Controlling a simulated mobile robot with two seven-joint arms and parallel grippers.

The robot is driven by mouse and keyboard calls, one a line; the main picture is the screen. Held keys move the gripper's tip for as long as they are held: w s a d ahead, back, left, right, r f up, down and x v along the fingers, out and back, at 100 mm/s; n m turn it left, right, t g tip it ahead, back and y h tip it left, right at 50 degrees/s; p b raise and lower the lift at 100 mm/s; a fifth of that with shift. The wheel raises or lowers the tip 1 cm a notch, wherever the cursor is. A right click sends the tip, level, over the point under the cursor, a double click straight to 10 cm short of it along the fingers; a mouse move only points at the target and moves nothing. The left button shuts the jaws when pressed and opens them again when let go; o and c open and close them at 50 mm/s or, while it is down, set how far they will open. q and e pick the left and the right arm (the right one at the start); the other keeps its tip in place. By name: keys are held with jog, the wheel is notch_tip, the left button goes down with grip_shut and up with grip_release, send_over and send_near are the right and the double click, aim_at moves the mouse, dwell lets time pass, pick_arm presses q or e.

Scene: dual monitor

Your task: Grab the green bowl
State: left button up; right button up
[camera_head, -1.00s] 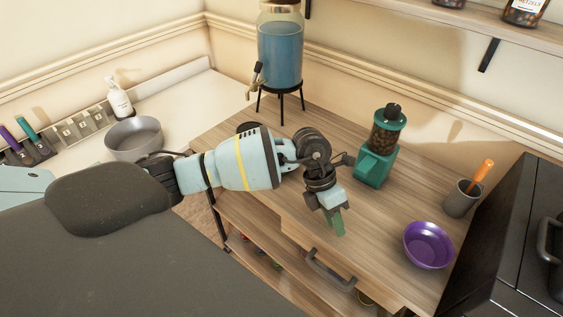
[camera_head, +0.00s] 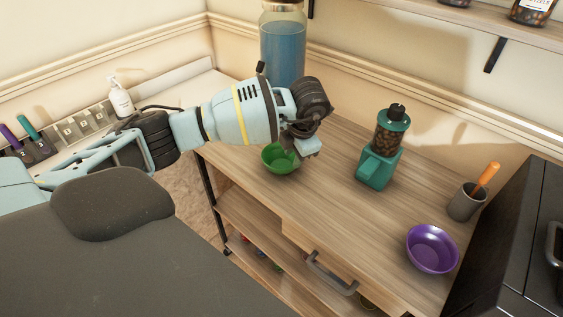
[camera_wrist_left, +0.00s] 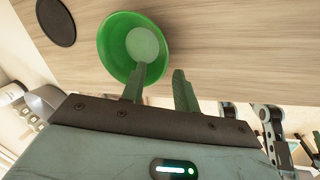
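The green bowl (camera_head: 279,164) stands upright on the wooden table below the water dispenser. My left gripper (camera_head: 291,152) is at its right side in the head view and hides part of the rim. In the left wrist view the bowl (camera_wrist_left: 112,48) shows whole apart from where a finger covers it. My right gripper is not in view.
A blue water dispenser (camera_head: 284,48) stands behind my left arm. A teal grinder (camera_head: 379,165) is to the right of the bowl. A purple bowl (camera_head: 432,250) and a grey cup (camera_head: 464,203) stand farther right. The table between is clear.

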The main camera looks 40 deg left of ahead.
pick_arm(q)
jog(key=shift+d+x, duration=0.15)
jog(key=shift+x, duration=1.15)
jog(key=shift+d+x, duration=0.1)
jog(key=shift+x, duration=1.15)
grip_shut()
